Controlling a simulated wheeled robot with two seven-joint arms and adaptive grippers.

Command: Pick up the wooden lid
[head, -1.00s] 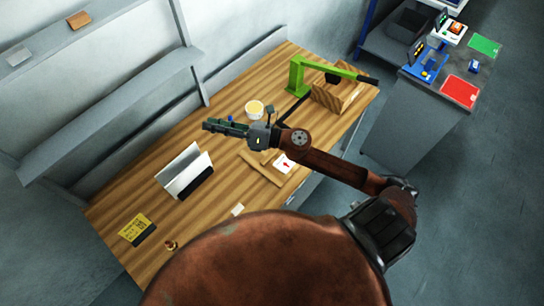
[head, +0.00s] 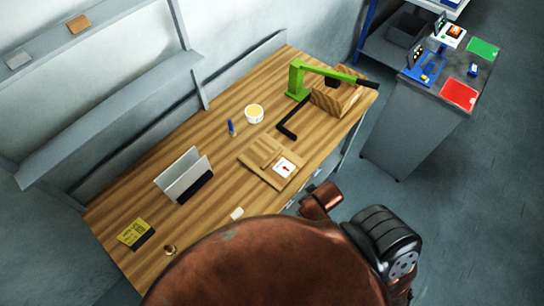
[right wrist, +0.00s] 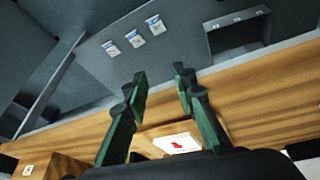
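A flat wooden piece (head: 252,160), which looks like the lid, lies on the middle of the wooden table. It has a raised wooden strip and a white card with a red mark (head: 284,167) on its right part. In the right wrist view the card (right wrist: 177,143) and the pale wood around it show low between the fingers, partly hidden. My right gripper (right wrist: 160,77) is open and empty, its green fingers apart. The gripper itself is out of the head view. My left gripper is in neither view.
A green lever press (head: 297,78) and a wooden box (head: 325,98) stand at the table's far right. A black bar (head: 287,131), a round tub (head: 254,113), a blue bottle (head: 231,128) and a white stand (head: 180,172) are around the wooden piece. A yellow card (head: 134,231) lies front left.

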